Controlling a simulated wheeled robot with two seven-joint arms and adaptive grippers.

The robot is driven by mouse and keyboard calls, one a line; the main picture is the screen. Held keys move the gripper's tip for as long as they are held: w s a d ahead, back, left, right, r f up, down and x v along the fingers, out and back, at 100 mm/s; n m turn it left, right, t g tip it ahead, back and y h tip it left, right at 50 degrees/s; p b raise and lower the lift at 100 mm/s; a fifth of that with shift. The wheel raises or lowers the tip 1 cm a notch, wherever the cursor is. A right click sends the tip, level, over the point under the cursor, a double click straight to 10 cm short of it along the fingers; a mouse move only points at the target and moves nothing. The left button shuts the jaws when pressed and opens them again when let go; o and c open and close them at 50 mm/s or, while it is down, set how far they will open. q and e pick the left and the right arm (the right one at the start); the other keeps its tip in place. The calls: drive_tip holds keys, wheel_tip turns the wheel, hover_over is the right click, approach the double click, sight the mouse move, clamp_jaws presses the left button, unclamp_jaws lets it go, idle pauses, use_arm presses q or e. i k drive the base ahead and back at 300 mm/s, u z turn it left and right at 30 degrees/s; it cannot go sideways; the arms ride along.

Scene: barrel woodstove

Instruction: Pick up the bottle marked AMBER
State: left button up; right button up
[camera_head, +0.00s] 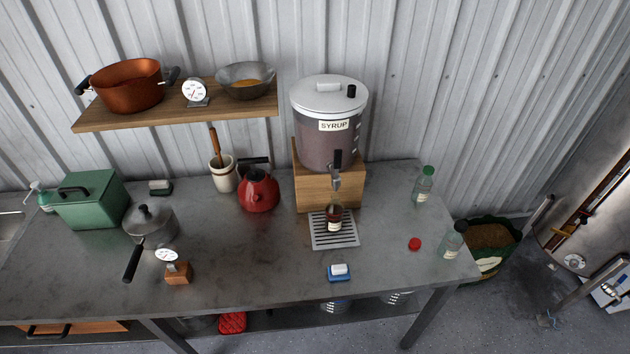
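Three small bottles stand on the grey metal table (230,265). One bottle (334,218) holds dark red-brown liquid and stands on the drip grate (334,240) under the syrup dispenser's spigot. A clear bottle with a green cap (424,187) stands at the back right. A clear bottle with a dark cap (452,243) stands at the right front edge. Each has a pale label, but the lettering is too small to read, so I cannot tell which is marked AMBER. A loose red cap (415,244) lies on the table. Neither of my grippers is in view.
A dispenser marked SYRUP (327,135) sits on a wooden block (318,192). A red kettle (259,191), a grey saucepan (150,222), a green box (91,200) and a blue-and-white brush or sponge (339,273) stand around. A wooden shelf (225,110) overhangs the back left.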

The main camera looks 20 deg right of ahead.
sight(333, 210)
drive_tip(key=z, duration=0.5)
drive_tip(key=k, duration=1.05)
drive_tip(key=u, duration=0.7)
drive_tip(key=i, duration=1.45)
drive_tip(key=z, duration=0.45)
